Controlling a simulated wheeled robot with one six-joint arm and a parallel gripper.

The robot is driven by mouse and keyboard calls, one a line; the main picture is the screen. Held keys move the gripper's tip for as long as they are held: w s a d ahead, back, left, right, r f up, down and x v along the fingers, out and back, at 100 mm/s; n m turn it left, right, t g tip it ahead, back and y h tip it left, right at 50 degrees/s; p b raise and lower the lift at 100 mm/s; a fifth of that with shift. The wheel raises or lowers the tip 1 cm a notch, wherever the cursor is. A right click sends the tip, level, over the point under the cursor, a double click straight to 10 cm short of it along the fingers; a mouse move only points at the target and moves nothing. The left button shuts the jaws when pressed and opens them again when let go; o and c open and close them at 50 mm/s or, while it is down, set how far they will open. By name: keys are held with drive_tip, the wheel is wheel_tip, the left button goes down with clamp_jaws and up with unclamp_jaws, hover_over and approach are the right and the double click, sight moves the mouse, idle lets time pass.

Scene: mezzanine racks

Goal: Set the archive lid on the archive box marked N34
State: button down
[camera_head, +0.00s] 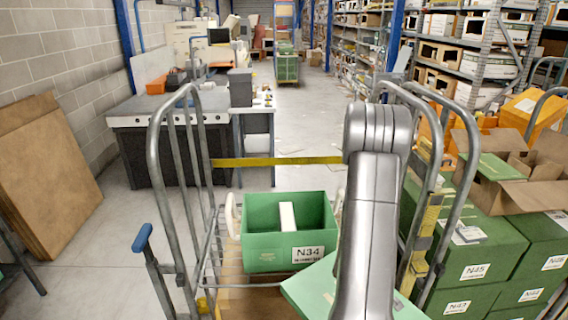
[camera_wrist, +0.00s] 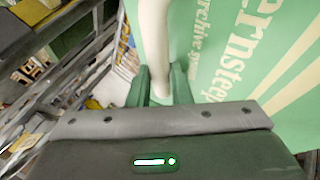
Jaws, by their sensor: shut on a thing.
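The archive box marked N34 (camera_head: 262,249) is green, upright and open at the top, with a white upright piece (camera_head: 288,217) inside. It stands in the wheeled cage. The green archive lid (camera_head: 307,286) is in front of the box, nearer to me and to the right, partly hidden by my arm. In the wrist view the lid (camera_wrist: 245,60) shows pale printed lettering. My gripper (camera_wrist: 164,86) is shut on the lid at a white raised strip (camera_wrist: 154,45). In the head view my arm hides the gripper.
Grey tube frames of the cage (camera_head: 173,150) stand on both sides, with a yellow bar (camera_head: 275,161) across the far side. Green boxes marked N45 (camera_head: 474,270) and others are stacked at right, with an open cardboard carton (camera_head: 500,165) above. A workbench (camera_head: 150,115) stands behind left.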

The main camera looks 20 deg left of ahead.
drive_tip(key=a+r+n+g+y, duration=0.4)
drive_tip(key=a+r+n, duration=0.8)
drive_tip(key=a+r, duration=1)
drive_tip(key=a+y, duration=0.2)
drive_tip(key=a, duration=0.2)
drive_tip(key=shift+w+r+y, duration=0.2)
drive_tip(key=shift+w+y, duration=0.2)
